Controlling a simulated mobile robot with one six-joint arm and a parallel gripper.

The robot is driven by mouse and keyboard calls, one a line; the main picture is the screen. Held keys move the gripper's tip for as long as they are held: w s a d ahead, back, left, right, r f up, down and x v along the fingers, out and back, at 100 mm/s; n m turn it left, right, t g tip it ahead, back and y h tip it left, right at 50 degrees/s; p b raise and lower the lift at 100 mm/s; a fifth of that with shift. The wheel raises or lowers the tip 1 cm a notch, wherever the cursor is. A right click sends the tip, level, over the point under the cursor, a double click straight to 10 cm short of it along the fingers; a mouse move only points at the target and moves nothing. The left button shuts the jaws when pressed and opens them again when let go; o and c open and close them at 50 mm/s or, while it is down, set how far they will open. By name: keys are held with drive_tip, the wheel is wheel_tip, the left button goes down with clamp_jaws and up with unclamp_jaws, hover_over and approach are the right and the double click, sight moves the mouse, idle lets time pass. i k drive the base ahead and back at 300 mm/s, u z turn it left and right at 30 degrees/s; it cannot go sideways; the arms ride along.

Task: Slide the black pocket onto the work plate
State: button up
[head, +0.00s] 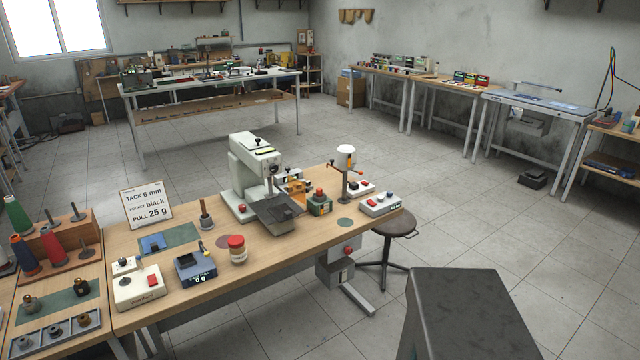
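A pale grey-green bench machine (252,165) stands on the wooden workbench in the middle of the head view. A dark grey flat plate (274,213) lies at its front, under the machine's head, and looks like the work plate. I cannot make out a black pocket for certain; a dark one could blend with this plate. A small blue piece (153,244) with a dark part lies on a green mat (182,236) left of the machine. A sign (147,205) reads "TACK 6 mm, POCKET black, PULL 25 g". My gripper is not in view.
A stool (393,224) stands at the right end.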

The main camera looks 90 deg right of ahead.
sight(282, 213)
drive_tip(key=u, duration=0.55)
drive_tip(key=k, duration=0.1)
drive_tip(key=z, duration=1.7)
drive_tip(key=k, duration=0.9)
drive_tip(key=u, duration=0.15)
drive_tip(key=i, duration=0.65)
drive_tip(key=z, duration=0.05)
